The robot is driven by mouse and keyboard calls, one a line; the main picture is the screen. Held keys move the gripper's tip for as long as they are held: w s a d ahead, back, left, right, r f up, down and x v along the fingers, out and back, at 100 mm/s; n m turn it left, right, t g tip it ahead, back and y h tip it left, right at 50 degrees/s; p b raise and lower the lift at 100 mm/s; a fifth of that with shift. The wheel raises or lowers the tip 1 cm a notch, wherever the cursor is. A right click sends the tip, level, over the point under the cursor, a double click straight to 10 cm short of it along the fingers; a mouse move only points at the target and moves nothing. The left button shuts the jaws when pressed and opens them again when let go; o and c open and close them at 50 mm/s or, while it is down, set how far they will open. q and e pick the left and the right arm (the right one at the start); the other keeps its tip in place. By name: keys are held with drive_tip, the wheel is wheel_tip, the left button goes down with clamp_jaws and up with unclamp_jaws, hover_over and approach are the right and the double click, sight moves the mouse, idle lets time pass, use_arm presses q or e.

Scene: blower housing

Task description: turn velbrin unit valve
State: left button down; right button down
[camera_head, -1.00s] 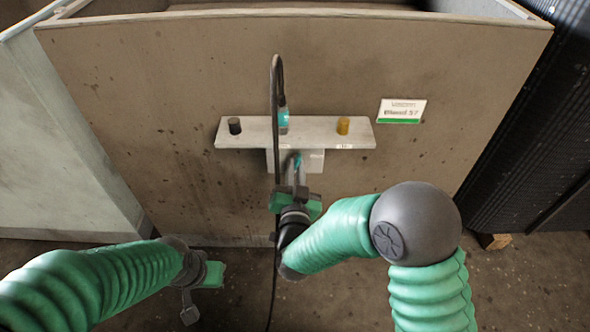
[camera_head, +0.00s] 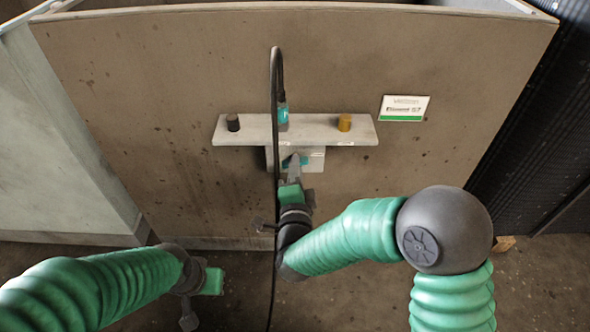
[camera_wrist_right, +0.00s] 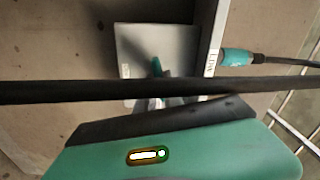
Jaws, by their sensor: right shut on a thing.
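The valve has a teal handle (camera_head: 303,160) on a pale square plate (camera_head: 316,163) below the shelf bracket on the brown housing. The handle now lies roughly crosswise. My right gripper (camera_head: 294,163) is shut on the handle, its fingers covering the handle's middle. In the right wrist view the teal handle (camera_wrist_right: 157,67) stands out beyond the fingertips (camera_wrist_right: 156,101), partly hidden by a black cable. My left gripper (camera_head: 188,316) hangs low at the left, away from the valve; its jaw opening is unclear.
A pale shelf bracket (camera_head: 355,130) carries a black knob (camera_head: 233,123), a yellow knob (camera_head: 345,122) and a teal cable plug (camera_head: 283,116). The black cable (camera_head: 274,90) hangs down past my right gripper. A white and green label (camera_head: 404,108) is at the right.

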use_arm(q)
drive_tip(key=shift+f+b, duration=0.4)
drive_tip(key=shift+f, duration=0.1)
use_arm(e)
drive_tip(key=shift+f+m, duration=0.15)
drive_tip(key=shift+m, duration=0.6)
drive_tip(key=shift+f+m, duration=0.15)
drive_tip(key=shift+m, duration=0.6)
drive_tip(key=shift+s+d, duration=0.1)
drive_tip(key=c, duration=1.6)
unclamp_jaws()
drive_tip(key=shift+o, duration=0.7)
drive_tip(key=shift+r, duration=0.1)
